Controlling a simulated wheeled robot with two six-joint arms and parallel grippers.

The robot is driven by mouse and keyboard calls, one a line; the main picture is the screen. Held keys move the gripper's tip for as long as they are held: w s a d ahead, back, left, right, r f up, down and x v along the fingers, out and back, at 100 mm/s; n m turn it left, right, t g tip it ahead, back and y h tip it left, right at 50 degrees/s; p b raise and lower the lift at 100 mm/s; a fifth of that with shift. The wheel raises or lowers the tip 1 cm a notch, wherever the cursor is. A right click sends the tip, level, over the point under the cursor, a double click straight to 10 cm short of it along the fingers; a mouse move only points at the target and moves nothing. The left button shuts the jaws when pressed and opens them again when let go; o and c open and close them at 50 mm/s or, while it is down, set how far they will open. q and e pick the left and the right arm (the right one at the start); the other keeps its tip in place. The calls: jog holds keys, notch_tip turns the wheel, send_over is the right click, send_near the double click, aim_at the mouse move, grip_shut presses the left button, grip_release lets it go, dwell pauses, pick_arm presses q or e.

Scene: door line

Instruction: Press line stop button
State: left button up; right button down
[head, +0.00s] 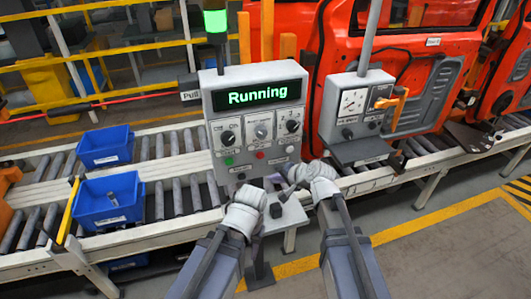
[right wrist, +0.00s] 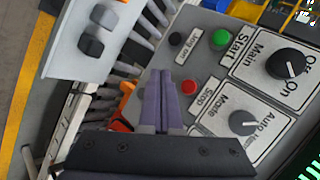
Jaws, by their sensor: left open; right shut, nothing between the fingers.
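The grey control box (head: 256,120) stands ahead, its display reading "Running" in green. Its red button (head: 260,155), on the lower front, also shows in the right wrist view (right wrist: 190,87) beside the label "Stop". A green button (right wrist: 220,38) by the label "Start" and a black button (right wrist: 176,38) are near it. My right gripper (right wrist: 163,75) is shut and empty, its fingertips close to the red button; contact cannot be told. In the head view it is right of and below that button (head: 286,170). My left gripper (head: 272,184) is open, low before the box.
A lit green lamp (head: 215,21) tops the box. A small pedestal plate (head: 290,216) with two dark knobs sits below the grippers. A second panel (head: 354,103) with a gauge stands right. Behind are a roller conveyor (head: 175,195), blue bins (head: 108,202) and orange car doors (head: 405,50).

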dwell(0.3)
send_near(260, 159)
jog(key=shift+s+f+x, duration=0.15)
jog(key=shift+x, duration=0.7)
jog(key=shift+s+f+x, duration=0.1)
jog(key=shift+s+x, duration=0.1)
jog(key=shift+x, duration=0.7)
jog(key=shift+s+f+x, duration=0.15)
jog(key=shift+x, duration=0.7)
jog(key=shift+w+a, duration=0.1)
jog(key=shift+w, duration=0.05)
jog(key=shift+w+a, duration=0.1)
jog(key=shift+w, duration=0.15)
jog(key=shift+w+a, duration=0.2)
jog(key=shift+w, duration=0.4)
dwell(0.7)
jog(key=shift+s, duration=0.1)
dwell(0.4)
jog(key=shift+s+d, duration=0.35)
jog(key=shift+s, duration=0.55)
jog(key=shift+s+d, duration=0.25)
jog(key=shift+s, duration=0.55)
jog(key=shift+s+d, duration=0.3)
jog(key=shift+s, duration=0.5)
jog(key=shift+s+d, duration=0.25)
jog(key=shift+s, duration=0.55)
